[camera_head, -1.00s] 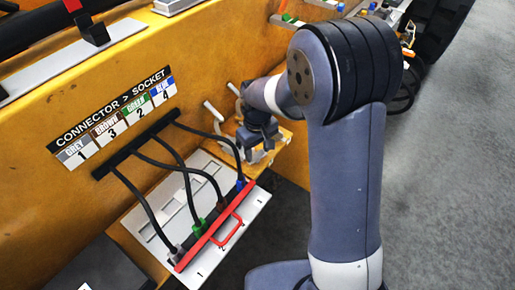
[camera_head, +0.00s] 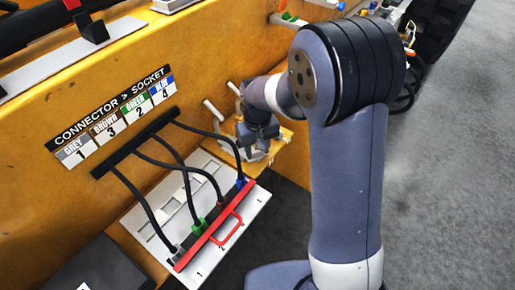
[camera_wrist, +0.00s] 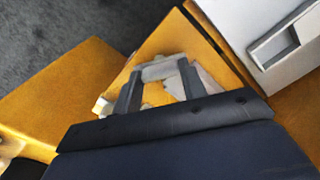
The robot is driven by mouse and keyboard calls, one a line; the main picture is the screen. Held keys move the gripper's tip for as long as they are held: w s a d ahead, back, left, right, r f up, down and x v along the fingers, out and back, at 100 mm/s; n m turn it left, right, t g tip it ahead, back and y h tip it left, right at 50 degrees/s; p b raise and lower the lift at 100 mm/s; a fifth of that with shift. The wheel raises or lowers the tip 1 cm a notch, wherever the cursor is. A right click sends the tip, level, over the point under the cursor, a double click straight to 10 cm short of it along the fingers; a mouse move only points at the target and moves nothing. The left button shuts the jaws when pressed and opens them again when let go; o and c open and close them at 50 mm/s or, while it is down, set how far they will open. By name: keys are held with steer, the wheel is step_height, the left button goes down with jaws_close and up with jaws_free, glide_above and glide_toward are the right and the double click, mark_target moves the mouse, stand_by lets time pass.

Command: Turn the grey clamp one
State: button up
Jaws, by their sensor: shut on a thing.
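My gripper (camera_head: 262,146) reaches down to a small yellow ledge on the side of the yellow casting. In the wrist view its two dark fingers (camera_wrist: 160,85) close on a light grey piece, which looks like the grey clamp (camera_wrist: 163,70). The clamp sits on the yellow ledge (camera_wrist: 155,50). In the head view the gripper hides most of the clamp, and only grey bits (camera_head: 251,156) show under the fingers. Its exact turn angle cannot be told.
A white panel (camera_head: 215,254) with a red-handled bar (camera_head: 228,228) and several cabled connectors lies left of my gripper. Grey rods (camera_head: 213,111) stick out from the casting just left of it. A connector-to-socket label (camera_head: 110,118) is on the casting. Grey floor (camera_head: 440,200) is clear at right.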

mark_target(257, 151)
steer(key=m, duration=0.5)
steer(key=shift+m+b, duration=0.3)
steer(key=shift+b, duration=0.05)
steer(key=m, duration=0.5)
stand_by(0.4)
steer(key=o, duration=1)
step_height(257, 151, up, 11)
steer(key=shift+f+b, duration=0.1)
steer(key=shift+b, duration=0.25)
